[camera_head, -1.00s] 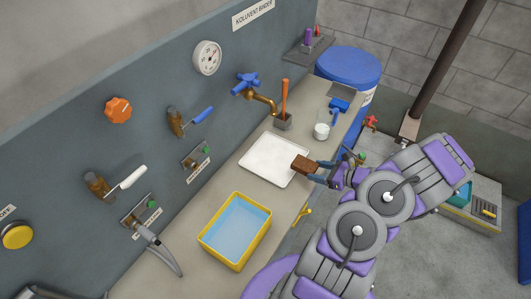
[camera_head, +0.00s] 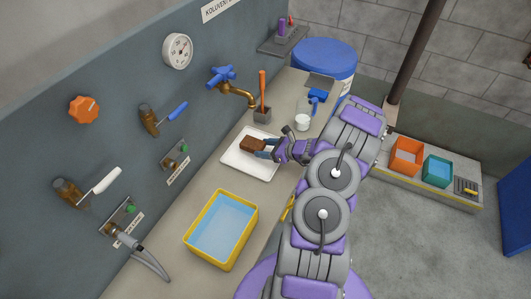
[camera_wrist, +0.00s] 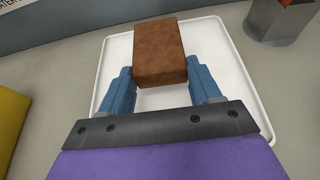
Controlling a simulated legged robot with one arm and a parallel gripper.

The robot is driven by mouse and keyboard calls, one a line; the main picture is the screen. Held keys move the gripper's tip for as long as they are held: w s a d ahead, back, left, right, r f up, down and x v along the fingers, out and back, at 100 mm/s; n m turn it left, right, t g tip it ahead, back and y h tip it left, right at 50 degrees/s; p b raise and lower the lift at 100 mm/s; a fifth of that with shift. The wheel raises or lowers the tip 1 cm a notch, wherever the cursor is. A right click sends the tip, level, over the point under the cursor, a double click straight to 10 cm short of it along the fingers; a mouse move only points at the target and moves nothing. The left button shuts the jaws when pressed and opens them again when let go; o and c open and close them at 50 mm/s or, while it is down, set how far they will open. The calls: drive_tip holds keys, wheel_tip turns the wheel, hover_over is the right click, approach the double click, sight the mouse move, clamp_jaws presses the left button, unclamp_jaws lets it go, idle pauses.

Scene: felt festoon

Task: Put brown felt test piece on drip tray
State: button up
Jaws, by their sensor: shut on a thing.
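The brown felt test piece (camera_head: 252,144) is a small brown block. My gripper (camera_head: 262,149) is shut on it, with a blue finger on each side. In the wrist view the felt piece (camera_wrist: 159,53) sits between the fingertips (camera_wrist: 160,80). The drip tray (camera_head: 234,161) is white, shallow and rectangular, and lies on the counter under the felt piece. Its white rim and floor also show in the wrist view (camera_wrist: 222,60). The piece is over the tray; whether it touches the tray floor I cannot tell.
A yellow tub of blue liquid (camera_head: 221,230) stands on the counter in front of the tray. A grey holder with an orange handle (camera_head: 262,113) and a white-filled jar (camera_head: 302,124) stand behind it. A brass tap (camera_head: 238,94) juts from the wall panel.

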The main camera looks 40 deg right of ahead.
drive_tip(key=shift+d+f, duration=0.2)
drive_tip(key=shift+f, duration=0.4)
drive_tip(key=shift+d+f, duration=0.2)
drive_tip(key=shift+f, duration=0.4)
drive_tip(key=shift+a+r, duration=0.1)
drive_tip(key=shift+a, duration=0.15)
drive_tip(key=o, duration=0.7)
drive_tip(key=shift+a, duration=0.15)
drive_tip(key=o, duration=0.3)
drive_tip(key=shift+o, duration=0.2)
drive_tip(key=shift+d+f, duration=0.2)
drive_tip(key=shift+d, duration=0.1)
